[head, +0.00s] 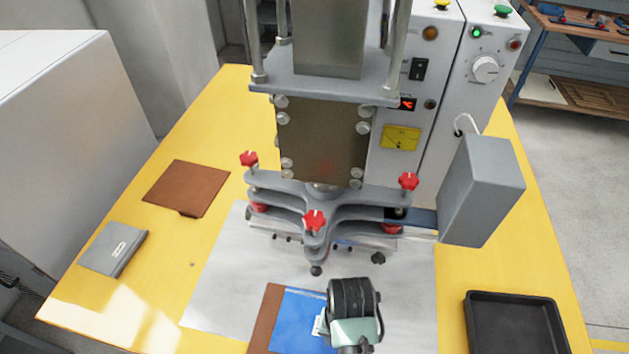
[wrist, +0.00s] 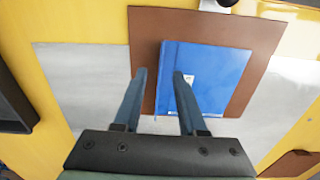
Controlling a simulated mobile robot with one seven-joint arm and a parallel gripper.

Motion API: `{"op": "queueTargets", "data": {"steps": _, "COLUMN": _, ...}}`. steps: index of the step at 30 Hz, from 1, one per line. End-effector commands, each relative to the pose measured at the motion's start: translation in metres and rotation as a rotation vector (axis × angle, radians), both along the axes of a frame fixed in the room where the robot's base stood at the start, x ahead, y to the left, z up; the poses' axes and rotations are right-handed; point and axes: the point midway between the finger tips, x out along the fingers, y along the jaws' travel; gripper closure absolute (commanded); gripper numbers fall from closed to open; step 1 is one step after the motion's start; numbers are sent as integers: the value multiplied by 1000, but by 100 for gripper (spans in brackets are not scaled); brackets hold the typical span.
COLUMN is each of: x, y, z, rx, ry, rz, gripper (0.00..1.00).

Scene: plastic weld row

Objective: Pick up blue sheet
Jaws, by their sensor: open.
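The blue sheet (head: 295,316) lies flat on a brown sheet (head: 265,318) at the front of the table in the head view, partly hidden by my arm. In the wrist view the blue sheet (wrist: 220,75) has a small white label and lies on the brown sheet (wrist: 200,24). My gripper (wrist: 158,72) is open and empty. Its fingers appear on either side of the blue sheet's left edge, the left one over brown and the right one over blue. I cannot tell whether they touch it. The fingers are hidden in the head view.
A grey press with red knobs (head: 313,220) stands behind the sheets on the yellow table (head: 100,265). A grey plate (head: 225,285) lies beneath. A black tray (head: 510,325) is at right; another brown sheet (head: 187,188) and a grey box (head: 113,248) are at left.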

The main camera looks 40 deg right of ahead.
Motion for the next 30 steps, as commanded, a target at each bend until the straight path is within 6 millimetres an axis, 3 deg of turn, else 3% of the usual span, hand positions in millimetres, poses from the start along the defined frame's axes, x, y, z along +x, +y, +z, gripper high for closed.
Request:
{"op": "queueTargets", "data": {"steps": 7, "x": -2, "y": 1, "z": -36, "rx": 2, "ry": 3, "rz": 0, "gripper": 59}}
{"op": "queueTargets", "data": {"steps": 16, "x": -1, "y": 1, "z": -41, "rx": 0, "ry": 0, "rz": 0, "gripper": 59}}
{"op": "queueTargets", "data": {"steps": 23, "x": -1, "y": 1, "z": -41, "rx": 0, "ry": 0, "rz": 0, "gripper": 100}}
{"op": "queueTargets", "data": {"steps": 30, "x": -1, "y": 1, "z": -41, "rx": 0, "ry": 0, "rz": 0, "gripper": 100}}
